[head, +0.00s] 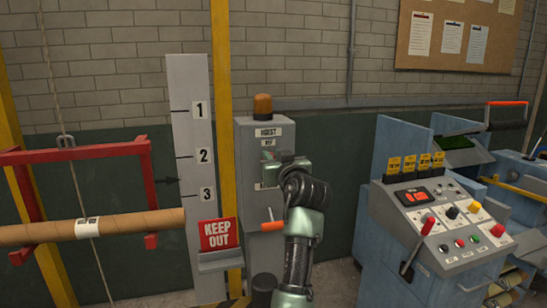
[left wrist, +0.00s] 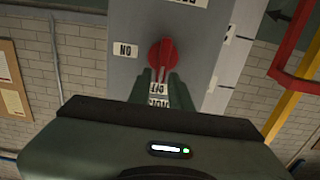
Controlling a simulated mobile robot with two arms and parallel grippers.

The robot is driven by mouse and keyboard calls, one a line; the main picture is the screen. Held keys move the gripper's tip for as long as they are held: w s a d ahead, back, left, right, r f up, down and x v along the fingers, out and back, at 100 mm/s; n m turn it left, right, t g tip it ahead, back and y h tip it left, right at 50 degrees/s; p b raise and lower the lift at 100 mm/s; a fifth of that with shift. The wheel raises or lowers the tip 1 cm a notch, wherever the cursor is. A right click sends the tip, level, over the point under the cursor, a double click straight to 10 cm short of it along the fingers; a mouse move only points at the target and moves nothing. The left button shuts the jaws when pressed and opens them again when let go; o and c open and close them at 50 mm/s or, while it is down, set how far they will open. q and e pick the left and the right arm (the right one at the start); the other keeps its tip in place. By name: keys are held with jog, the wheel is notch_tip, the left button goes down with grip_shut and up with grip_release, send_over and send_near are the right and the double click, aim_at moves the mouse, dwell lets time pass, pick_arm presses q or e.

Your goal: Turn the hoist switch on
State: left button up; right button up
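The grey hoist box (head: 247,180) stands left of centre in the head view, with an orange beacon on top and a HOIST label. Its red rotary switch (left wrist: 162,53) shows in the left wrist view, where the picture is upside down. The switch handle lies along the line to the OFF label (left wrist: 157,87); the ON label (left wrist: 125,49) is off to the left. My left gripper (head: 277,160) is at the front of the box and hides the switch in the head view. Its fingertips (left wrist: 163,76) straddle the handle's end; whether they touch it is unclear. My right gripper is out of view.
An orange-handled lever (head: 270,226) sits low on the box. A red KEEP OUT sign (head: 218,235) and a numbered board (head: 190,130) stand to its left. A control console (head: 435,225) stands at right. A red frame with a roll (head: 100,228) is at far left.

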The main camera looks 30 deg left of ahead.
pick_arm(q)
grip_shut()
